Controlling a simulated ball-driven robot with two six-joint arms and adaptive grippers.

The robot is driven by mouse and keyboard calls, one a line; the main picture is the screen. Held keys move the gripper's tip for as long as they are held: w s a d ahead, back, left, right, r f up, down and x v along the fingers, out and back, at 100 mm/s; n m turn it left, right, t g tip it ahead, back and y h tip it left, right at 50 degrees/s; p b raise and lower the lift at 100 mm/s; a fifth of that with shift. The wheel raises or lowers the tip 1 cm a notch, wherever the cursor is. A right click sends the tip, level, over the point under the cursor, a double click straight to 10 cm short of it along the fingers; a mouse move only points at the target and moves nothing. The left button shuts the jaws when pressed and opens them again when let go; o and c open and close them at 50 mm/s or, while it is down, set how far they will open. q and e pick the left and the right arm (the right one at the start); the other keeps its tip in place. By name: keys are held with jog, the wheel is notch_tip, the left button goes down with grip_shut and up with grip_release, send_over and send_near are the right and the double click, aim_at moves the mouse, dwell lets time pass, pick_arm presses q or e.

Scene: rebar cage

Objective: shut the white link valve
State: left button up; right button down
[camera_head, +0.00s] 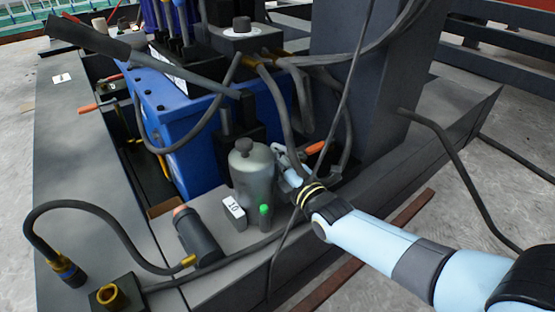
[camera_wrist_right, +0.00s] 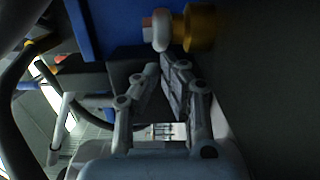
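My right gripper (camera_head: 282,155) reaches in from the right, beside the grey bottle-shaped cylinder (camera_head: 253,180). In the right wrist view, the fingertips of this gripper (camera_wrist_right: 160,66) lean together with only a narrow gap and nothing visible between them. Just beyond the tips is a rounded whitish piece (camera_wrist_right: 160,31) with a reddish end, beside a brass fitting (camera_wrist_right: 199,28). I cannot tell for sure whether this is the white link valve. An orange lever (camera_head: 315,147) shows just right of the gripper in the head view. My left gripper is out of view.
A blue tank (camera_head: 188,150) with a dark pump handle (camera_head: 150,60) stands behind. A tag marked 10 (camera_head: 234,208), a green-capped piece (camera_head: 265,216) and a dark capped cylinder (camera_head: 197,237) sit in front. Several hoses and a dark column (camera_head: 365,80) crowd the gripper.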

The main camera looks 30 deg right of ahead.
jog(key=shift+w+d, duration=0.1)
jog(key=shift+w, duration=0.15)
